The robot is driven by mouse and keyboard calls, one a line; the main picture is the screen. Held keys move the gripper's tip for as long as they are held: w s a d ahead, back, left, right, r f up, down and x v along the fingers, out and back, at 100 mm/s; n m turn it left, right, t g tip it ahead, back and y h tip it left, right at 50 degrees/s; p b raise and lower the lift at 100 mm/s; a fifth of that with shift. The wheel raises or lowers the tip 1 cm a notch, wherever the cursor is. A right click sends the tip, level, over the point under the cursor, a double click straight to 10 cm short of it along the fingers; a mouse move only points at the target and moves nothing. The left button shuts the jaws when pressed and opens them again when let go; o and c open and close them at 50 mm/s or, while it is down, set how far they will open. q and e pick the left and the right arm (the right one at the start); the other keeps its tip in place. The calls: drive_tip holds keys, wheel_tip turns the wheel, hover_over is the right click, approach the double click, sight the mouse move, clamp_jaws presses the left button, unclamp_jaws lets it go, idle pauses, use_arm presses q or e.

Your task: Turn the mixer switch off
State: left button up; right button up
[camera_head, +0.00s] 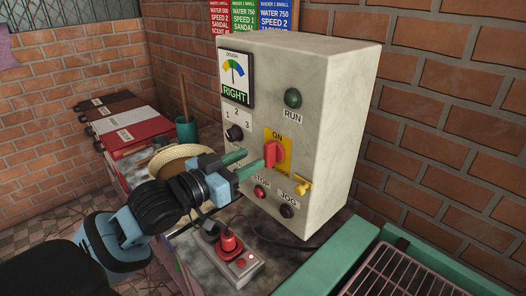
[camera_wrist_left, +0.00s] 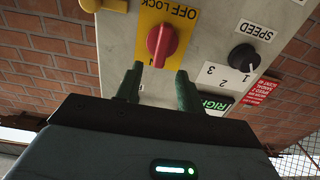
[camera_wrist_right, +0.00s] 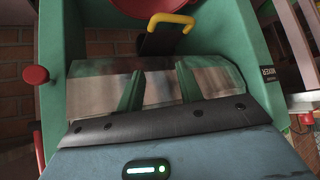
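The mixer switch is a red rotary knob (camera_head: 275,153) on a yellow plate (camera_head: 287,141) marked ON at its top, on the front of a pale control box (camera_head: 330,110). In the left wrist view the knob (camera_wrist_left: 162,42) stands beyond my fingertips, its ridge roughly in line with the ON mark; the plate's other end reads OFF LOCK. My left gripper (camera_head: 252,163) is open, its green fingers pointing at the knob. The fingers (camera_wrist_left: 159,80) are apart with nothing between them. My right gripper (camera_wrist_right: 160,88) is open and empty, facing a green machine (camera_wrist_right: 215,35); it is outside the head view.
A speed dial (camera_head: 234,133), green RUN button (camera_head: 293,98), red STOP button (camera_head: 260,191), JOG button (camera_head: 286,211) and yellow lever (camera_head: 302,188) surround the knob. A red-knobbed pendant (camera_head: 229,245) lies below. A yellow handle (camera_wrist_right: 172,19) is ahead of my right gripper.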

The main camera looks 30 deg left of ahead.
sight(265, 151)
use_arm(q)
drive_tip(key=shift+x, duration=2.75)
clamp_jaws()
